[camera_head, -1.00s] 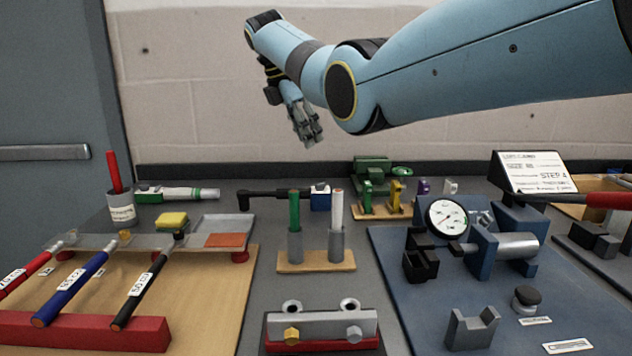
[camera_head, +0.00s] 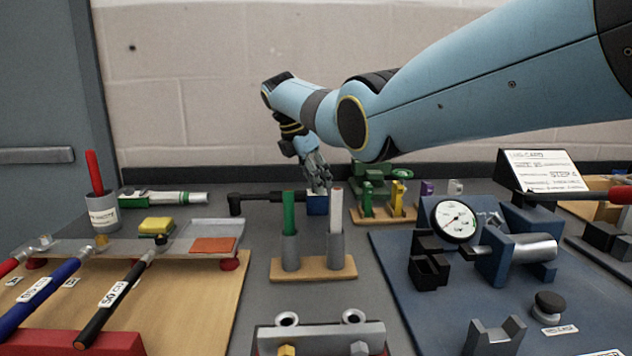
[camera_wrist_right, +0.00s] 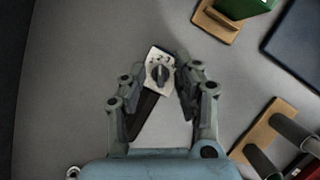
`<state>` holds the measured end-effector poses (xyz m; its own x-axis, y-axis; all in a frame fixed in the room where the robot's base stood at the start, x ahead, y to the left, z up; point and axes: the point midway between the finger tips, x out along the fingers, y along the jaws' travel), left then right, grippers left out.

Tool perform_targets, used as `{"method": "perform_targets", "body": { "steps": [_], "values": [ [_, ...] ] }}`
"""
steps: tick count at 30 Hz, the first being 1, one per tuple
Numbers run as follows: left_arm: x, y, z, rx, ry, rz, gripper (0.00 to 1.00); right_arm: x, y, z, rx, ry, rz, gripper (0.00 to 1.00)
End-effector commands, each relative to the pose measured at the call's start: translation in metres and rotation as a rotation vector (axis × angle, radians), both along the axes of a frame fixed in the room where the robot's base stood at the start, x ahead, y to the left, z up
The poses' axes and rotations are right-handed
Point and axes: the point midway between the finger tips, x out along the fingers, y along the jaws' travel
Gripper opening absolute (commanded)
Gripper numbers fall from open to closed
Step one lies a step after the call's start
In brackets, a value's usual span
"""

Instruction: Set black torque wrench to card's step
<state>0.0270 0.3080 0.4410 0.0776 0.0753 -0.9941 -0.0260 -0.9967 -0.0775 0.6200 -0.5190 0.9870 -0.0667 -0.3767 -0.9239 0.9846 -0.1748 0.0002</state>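The black torque wrench (camera_head: 268,196) lies on the grey bench behind the pen stand, with a blue block at its right end. In the right wrist view its white dial plate with a dark knob (camera_wrist_right: 158,72) and small marks shows, too small to read. My right gripper (camera_head: 319,184) hangs just over the blue block. In the right wrist view the gripper (camera_wrist_right: 161,74) is open, fingers on either side of the dial plate; I cannot tell whether they touch it. The card (camera_head: 540,170) stands tilted at the right and seems to read "STEP 4". My left gripper is not in view.
A wooden stand (camera_head: 312,268) with green and white sticks is in front of the wrench. Green, yellow and purple parts (camera_head: 385,195) stand right of the gripper. A blue board (camera_head: 400,275) with a gauge is at right, labelled handled tools (camera_head: 110,295) at left.

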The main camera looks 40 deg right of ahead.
Motion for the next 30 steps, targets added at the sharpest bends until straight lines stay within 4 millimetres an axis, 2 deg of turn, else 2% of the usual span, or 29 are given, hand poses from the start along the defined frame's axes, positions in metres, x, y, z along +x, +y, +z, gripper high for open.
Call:
{"method": "perform_targets", "body": {
  "steps": [8, 15, 25, 30],
  "values": [
    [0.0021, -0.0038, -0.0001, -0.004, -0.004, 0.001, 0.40, -0.0002, -0.0006, -0.0009, 0.000, 0.000, 0.000, 0.29],
    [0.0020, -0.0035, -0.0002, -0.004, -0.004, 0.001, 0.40, -0.0002, -0.0005, -0.0008, 0.000, 0.000, 0.000, 0.00],
    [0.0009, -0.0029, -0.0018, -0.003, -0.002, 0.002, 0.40, -0.0002, -0.0005, -0.0015, 0.000, 0.001, -0.008, 0.00],
    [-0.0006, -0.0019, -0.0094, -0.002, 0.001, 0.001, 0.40, 0.0003, -0.0005, -0.0027, 0.000, 0.000, -0.051, 0.00]
  ]
}}
